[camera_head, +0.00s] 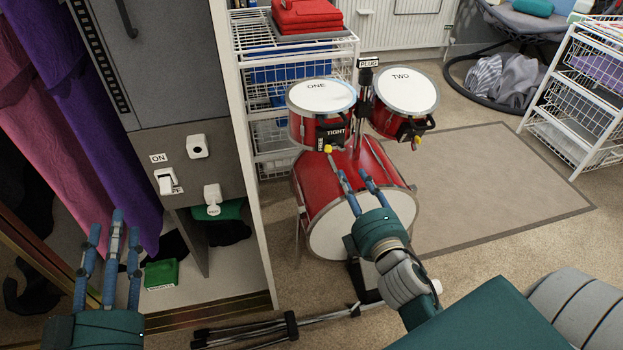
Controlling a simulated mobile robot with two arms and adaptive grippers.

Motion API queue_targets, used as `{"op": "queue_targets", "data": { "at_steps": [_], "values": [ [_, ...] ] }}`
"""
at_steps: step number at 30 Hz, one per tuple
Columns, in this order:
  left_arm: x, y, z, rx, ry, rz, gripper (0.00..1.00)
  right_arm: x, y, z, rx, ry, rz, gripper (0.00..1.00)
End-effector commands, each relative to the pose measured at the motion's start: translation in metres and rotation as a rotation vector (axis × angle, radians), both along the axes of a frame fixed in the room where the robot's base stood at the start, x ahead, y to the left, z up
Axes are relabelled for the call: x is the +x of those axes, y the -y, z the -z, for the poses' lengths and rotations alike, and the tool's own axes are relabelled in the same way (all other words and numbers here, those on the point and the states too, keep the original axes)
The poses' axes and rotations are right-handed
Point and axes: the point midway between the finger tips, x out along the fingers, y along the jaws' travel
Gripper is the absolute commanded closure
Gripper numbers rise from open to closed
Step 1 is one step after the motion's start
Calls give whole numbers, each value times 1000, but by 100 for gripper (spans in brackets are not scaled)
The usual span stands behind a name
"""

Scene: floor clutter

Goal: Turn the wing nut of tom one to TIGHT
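Tom one (312,119) is a red drum with a white head marked ONE, mounted at the left above the red bass drum (326,184). A black plate (333,132) on its front is lettered TIGHT, with smaller sideways lettering at its left that I cannot read surely. The small yellow wing nut (328,149) shows at the plate's lower edge; its exact angle is too small to tell. My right gripper (351,172) is over the bass drum, just below and right of the wing nut, fingers apart and empty. My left gripper (115,226) is open and empty at the lower left.
A white wire rack (262,100) is behind tom one. A grey cabinet (205,160) with switches is at the left. A stand leg (245,332) lies in front. The rug (490,190) is clear.

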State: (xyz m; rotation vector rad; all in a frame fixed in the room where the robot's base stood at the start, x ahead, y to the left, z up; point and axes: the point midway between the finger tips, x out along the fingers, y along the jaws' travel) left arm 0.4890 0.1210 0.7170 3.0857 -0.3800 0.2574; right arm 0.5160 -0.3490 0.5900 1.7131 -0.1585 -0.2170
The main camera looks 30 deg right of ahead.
Motion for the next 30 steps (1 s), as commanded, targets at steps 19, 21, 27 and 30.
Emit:
{"op": "queue_targets", "data": {
  "at_steps": [19,21,27,30],
  "values": [
    [-29,0,-70,-82,299,16,60,72,20,-15,-57,46,4,65],
    [-34,0,-79,-95,344,18,60,82,23,-15,-57,45,3,65],
    [-45,-1,-97,-120,432,21,60,99,27,-15,-55,43,4,65],
    [-47,-2,-101,-125,448,23,60,102,28,-15,-54,42,5,65]
  ]
}}
